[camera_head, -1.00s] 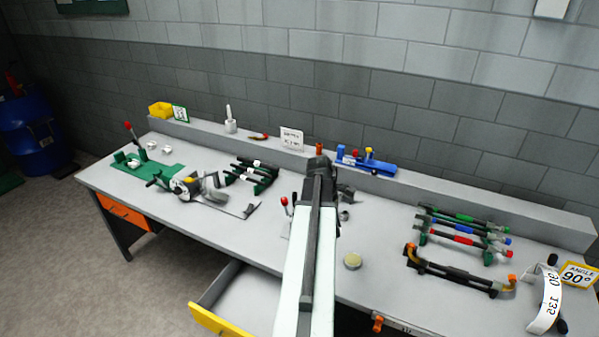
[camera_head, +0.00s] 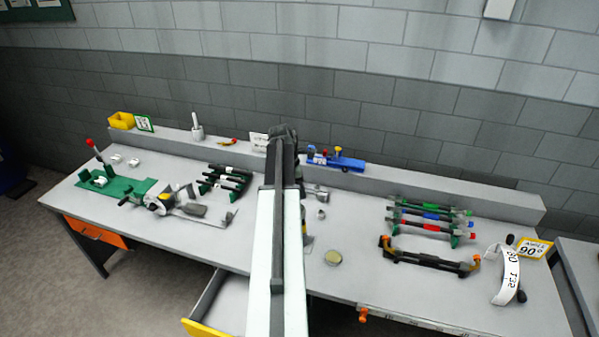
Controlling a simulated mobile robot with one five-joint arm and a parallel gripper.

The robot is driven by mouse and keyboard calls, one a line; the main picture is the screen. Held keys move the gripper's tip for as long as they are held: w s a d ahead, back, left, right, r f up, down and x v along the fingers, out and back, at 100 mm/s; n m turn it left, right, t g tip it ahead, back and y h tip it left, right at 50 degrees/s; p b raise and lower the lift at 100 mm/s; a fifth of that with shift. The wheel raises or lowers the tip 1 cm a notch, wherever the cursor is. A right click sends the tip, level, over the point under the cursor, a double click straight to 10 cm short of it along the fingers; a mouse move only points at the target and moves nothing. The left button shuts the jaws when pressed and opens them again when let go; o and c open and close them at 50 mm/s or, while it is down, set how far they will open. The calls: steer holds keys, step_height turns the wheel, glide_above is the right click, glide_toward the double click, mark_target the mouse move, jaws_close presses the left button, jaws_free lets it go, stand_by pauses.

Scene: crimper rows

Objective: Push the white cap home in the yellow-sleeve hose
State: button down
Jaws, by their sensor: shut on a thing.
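My gripper (camera_head: 284,134) is at the far end of my arm, above the back of the bench. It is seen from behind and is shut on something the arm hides. I cannot make out a yellow-sleeve hose. Hoses with green, blue and red sleeves (camera_head: 430,219) lie on a rack at the right. Dark hoses with pale bands (camera_head: 226,178) lie on a rack left of my arm. Small white pieces (camera_head: 115,158) lie at the left end of the bench; I cannot tell if they are caps. Another white piece (camera_head: 100,181) is at the green fixture (camera_head: 125,190).
A blue fixture (camera_head: 338,162) with red and yellow knobs stands at the back ledge. A black holder with orange ends (camera_head: 430,258) lies at the right. An open drawer (camera_head: 205,322) juts out in front.

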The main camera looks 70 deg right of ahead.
mark_target(302, 205)
steer(key=shift+w+d+r, duration=0.2)
steer(key=shift+d+r, duration=0.3)
steer(key=shift+r, duration=0.2)
steer(key=shift+f, duration=0.2)
step_height(302, 205, down, 6)
steer(key=b, duration=0.6)
steer(key=shift+s, duration=0.1)
stand_by(0.8)
steer(key=shift+f+b, duration=0.4)
steer(key=shift+b, duration=0.05)
steer(key=shift+f+b, duration=1.15)
steer(key=c, duration=1.1)
jaws_free()
steer(key=shift+r, duration=0.1)
steer(key=shift+o, duration=0.2)
